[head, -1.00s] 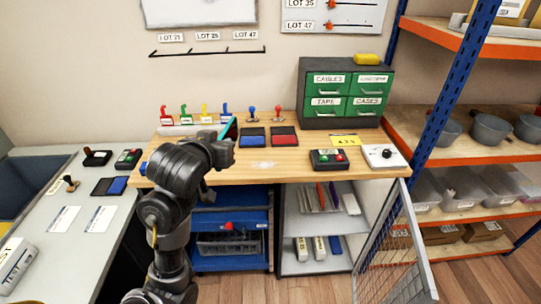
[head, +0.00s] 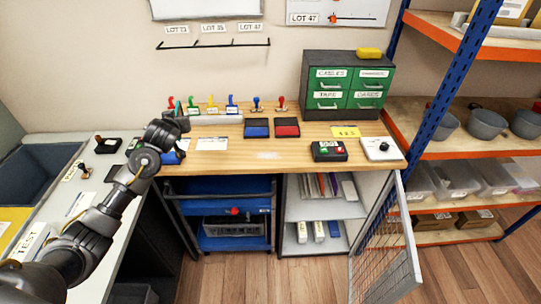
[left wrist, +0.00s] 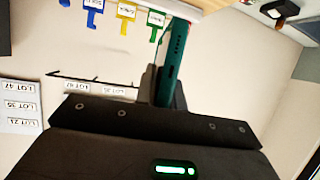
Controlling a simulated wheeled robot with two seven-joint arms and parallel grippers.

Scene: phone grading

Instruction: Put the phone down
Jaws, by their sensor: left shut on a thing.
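The phone (left wrist: 172,62) is a thin dark teal slab, seen nearly edge-on in the left wrist view with its port edge showing. My left gripper (head: 176,120) is shut on the phone and holds it over the left end of the wooden bench (head: 262,157). In the head view the phone is mostly hidden by the gripper, and I cannot tell whether it touches anything. My right gripper is not in view.
A white card (head: 212,143) lies right of the gripper. A green drawer cabinet (head: 345,85) stands back right. The bench's front middle is clear.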

